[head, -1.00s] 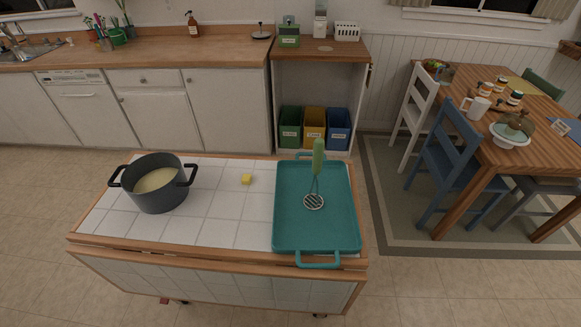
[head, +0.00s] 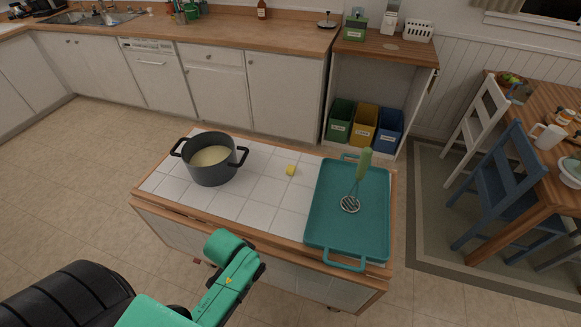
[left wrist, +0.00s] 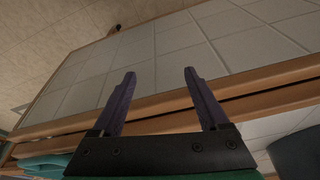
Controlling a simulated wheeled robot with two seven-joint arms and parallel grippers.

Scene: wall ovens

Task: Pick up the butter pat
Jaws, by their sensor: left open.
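The butter pat (head: 291,169) is a small yellow block on the white tiled top of the wooden-edged cart (head: 262,197), between the dark pot (head: 211,161) and the teal tray (head: 345,215) in the head view. My left arm comes in from the bottom of the head view, near the cart's front edge, with its gripper not clearly visible there. In the left wrist view my left gripper (left wrist: 158,82) is open and empty, its two dark fingers pointing over the cart's wooden edge and tiles. The butter pat does not show in that view. My right gripper is not in view.
The pot holds a pale yellow content. A green-handled masher (head: 357,183) lies in the teal tray. Tiles around the butter pat are bare. A blue chair (head: 497,180) and a wooden table stand at the right; open floor lies at the left.

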